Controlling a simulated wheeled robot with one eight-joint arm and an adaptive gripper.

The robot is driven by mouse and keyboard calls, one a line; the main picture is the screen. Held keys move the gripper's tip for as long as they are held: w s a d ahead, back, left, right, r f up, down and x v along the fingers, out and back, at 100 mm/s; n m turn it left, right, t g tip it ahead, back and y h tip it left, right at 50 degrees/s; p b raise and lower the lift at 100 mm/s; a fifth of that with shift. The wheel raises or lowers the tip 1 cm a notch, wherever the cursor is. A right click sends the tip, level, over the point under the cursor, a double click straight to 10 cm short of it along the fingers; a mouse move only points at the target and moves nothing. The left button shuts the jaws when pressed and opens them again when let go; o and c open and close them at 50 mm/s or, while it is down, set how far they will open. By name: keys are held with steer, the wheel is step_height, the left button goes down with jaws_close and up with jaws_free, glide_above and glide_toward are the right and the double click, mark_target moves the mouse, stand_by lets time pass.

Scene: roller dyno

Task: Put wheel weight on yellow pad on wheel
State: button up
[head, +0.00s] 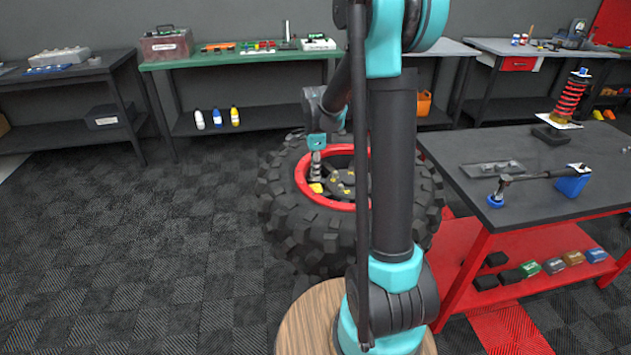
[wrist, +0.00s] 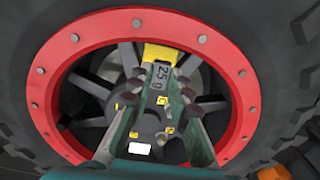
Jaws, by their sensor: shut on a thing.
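The wheel (head: 298,229) is a big knobbly black tyre with a red rim, lying tilted beyond my arm. The rim (wrist: 246,95) and dark spokes fill much of the wrist view. The yellow pad (wrist: 165,52) is on the wheel's inner side near the top of the wrist view; it also shows in the head view (head: 316,188). My gripper (wrist: 161,88) is shut on the wheel weight (wrist: 160,82), a grey block marked 25 0. The weight's far end overlaps the pad's lower edge in the picture; I cannot tell whether they touch. In the head view, my gripper (head: 316,171) is inside the rim.
The wheel's hub has small yellow parts (wrist: 168,130) and a white patch (wrist: 140,148). A red-framed bench (head: 540,195) with a torque-wrench-like tool stands close on the right. Workbenches (head: 240,60) line the back wall. The floor at left is clear.

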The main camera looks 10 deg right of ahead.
mark_target(316, 188)
steer(key=shift+f, duration=2.15)
steer(key=shift+f, duration=0.1)
steer(key=o, duration=0.9)
step_height(316, 188, up, 12)
steer(key=shift+r, duration=0.15)
